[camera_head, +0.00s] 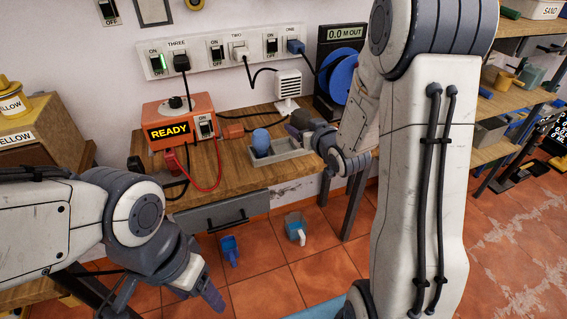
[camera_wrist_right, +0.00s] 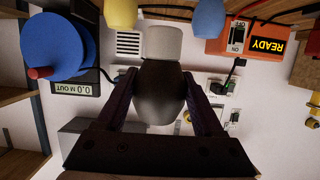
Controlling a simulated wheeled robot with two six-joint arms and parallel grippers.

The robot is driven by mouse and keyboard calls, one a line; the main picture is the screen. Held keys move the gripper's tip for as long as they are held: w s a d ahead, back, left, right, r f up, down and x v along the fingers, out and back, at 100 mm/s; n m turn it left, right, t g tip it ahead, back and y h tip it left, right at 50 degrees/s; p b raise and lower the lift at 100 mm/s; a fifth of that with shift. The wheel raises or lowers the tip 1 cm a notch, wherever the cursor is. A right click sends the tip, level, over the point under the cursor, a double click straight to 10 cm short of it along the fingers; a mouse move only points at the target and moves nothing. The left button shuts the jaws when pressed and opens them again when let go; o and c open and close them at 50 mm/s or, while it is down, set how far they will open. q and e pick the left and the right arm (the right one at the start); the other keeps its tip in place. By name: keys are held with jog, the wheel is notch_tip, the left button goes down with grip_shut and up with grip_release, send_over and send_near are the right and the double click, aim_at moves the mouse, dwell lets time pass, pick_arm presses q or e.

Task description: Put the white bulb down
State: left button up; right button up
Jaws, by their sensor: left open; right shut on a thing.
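My right gripper (camera_wrist_right: 160,105) is shut on a bulb (camera_wrist_right: 162,95), taken as the white bulb. Its rounded body looks dark in shade between the fingers, and its pale grey cylinder end (camera_wrist_right: 164,42) points away from the wrist. My left gripper (camera_head: 212,295) is open and empty, low in front of the bench.
An orange READY box (camera_head: 178,125) with a red cable stands left on the wooden bench (camera_head: 232,180). A yellow rounded thing (camera_wrist_right: 121,14) is near the held bulb in the wrist view. A blue reel (camera_head: 342,76) stands behind. Two mugs (camera_head: 229,248) (camera_head: 296,230) are on the floor.

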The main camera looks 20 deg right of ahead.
jog(key=shift+w+d+f, duration=0.15)
jog(key=shift+d+f, duration=0.05)
jog(key=w+f, duration=0.3)
jog(key=w+f+p, duration=0.1)
jog(key=w+f, duration=0.3)
jog(key=w+a+f, duration=0.1)
jog(key=w+f, duration=0.2)
jog(key=w, duration=0.1)
jog(key=shift+w+a+f, duration=0.1)
jog(key=shift+w+f, duration=0.05)
jog(key=shift+f, duration=0.1)
jog(key=shift+f, duration=0.15)
jog(key=shift+f, duration=0.2)
jog(key=o, duration=1.3)
jog(key=shift+r, duration=0.1)
